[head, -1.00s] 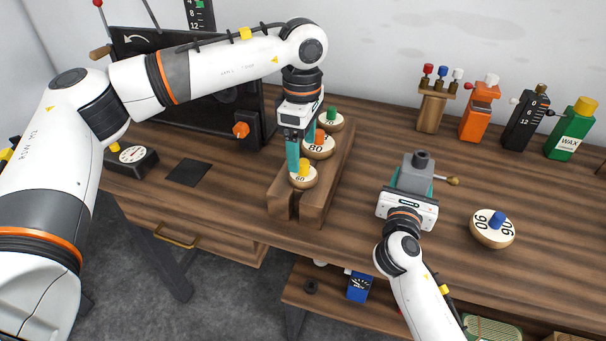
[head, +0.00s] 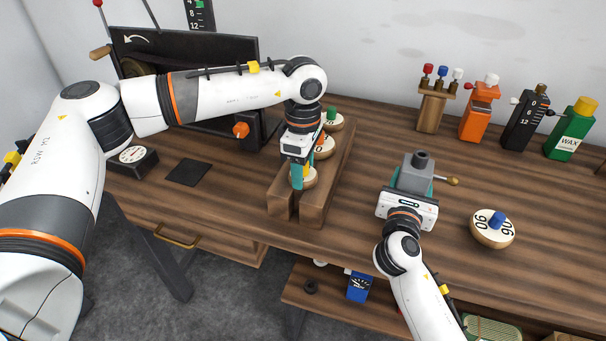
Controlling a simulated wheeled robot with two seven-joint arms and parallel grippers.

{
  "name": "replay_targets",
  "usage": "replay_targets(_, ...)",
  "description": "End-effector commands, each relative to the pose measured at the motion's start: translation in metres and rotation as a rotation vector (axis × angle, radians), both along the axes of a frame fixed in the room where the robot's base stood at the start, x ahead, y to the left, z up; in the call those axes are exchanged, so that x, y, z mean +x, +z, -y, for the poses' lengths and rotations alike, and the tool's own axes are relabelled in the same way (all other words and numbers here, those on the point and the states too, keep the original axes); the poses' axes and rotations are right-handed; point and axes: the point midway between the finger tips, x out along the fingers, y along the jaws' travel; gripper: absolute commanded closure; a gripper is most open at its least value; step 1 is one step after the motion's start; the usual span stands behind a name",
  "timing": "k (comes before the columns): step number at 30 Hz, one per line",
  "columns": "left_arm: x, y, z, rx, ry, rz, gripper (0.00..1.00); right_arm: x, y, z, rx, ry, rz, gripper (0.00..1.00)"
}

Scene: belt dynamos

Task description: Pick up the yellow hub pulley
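The yellow hub pulley (head: 310,182) sits at the near end of the wooden rack, its pale disc partly hidden by my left gripper. My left gripper (head: 302,178) points down over it, with one teal finger in front of the yellow hub. The far finger is mostly hidden, but the fingers look apart, one on each side of the hub; contact cannot be made out. My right gripper (head: 416,182) is at a grey block with a dark top (head: 419,160), teal fingers partly showing beside it. Whether it grips the block is hidden.
The rack (head: 315,212) also holds an orange-hub pulley (head: 325,147) and a green-hub pulley (head: 332,122) behind. A blue-hub pulley (head: 491,230) lies at the right. Several bottles and holders line the back. A black panel (head: 180,55) stands behind my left arm.

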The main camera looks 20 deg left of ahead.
Motion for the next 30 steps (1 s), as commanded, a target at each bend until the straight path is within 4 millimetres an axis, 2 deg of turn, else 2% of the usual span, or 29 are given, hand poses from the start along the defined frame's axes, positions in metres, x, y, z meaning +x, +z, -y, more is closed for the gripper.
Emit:
replay_targets(1, 0.000, 0.000, 0.000, 0.000, 0.000, 0.000, 0.63, 0.000, -0.003, 0.000, -0.002, -0.001, -0.006, 0.93)
replay_targets(3, 0.000, 0.000, 0.000, 0.000, 0.000, 0.000, 0.74, 0.000, -0.003, 0.000, -0.002, -0.001, -0.006, 0.93)
replay_targets(4, 0.000, 0.001, 0.000, -0.001, 0.000, 0.001, 0.75, 0.000, -0.003, 0.000, -0.002, -0.001, -0.006, 0.93)
replay_targets(10, 0.000, 0.002, 0.000, -0.001, 0.000, 0.001, 0.76, 0.000, -0.003, 0.000, -0.002, -0.001, -0.006, 0.93)
replay_targets(13, 0.001, 0.009, 0.000, -0.002, 0.000, 0.004, 0.76, 0.000, -0.003, 0.000, -0.002, -0.001, -0.006, 0.93)
replay_targets(26, 0.001, 0.088, 0.001, -0.002, 0.000, 0.005, 0.76, 0.000, -0.003, 0.000, -0.002, -0.001, -0.005, 0.93)
replay_targets(30, 0.010, 0.106, 0.012, -0.003, -0.005, 0.010, 0.76, 0.000, -0.003, 0.000, -0.002, -0.001, -0.005, 0.93)
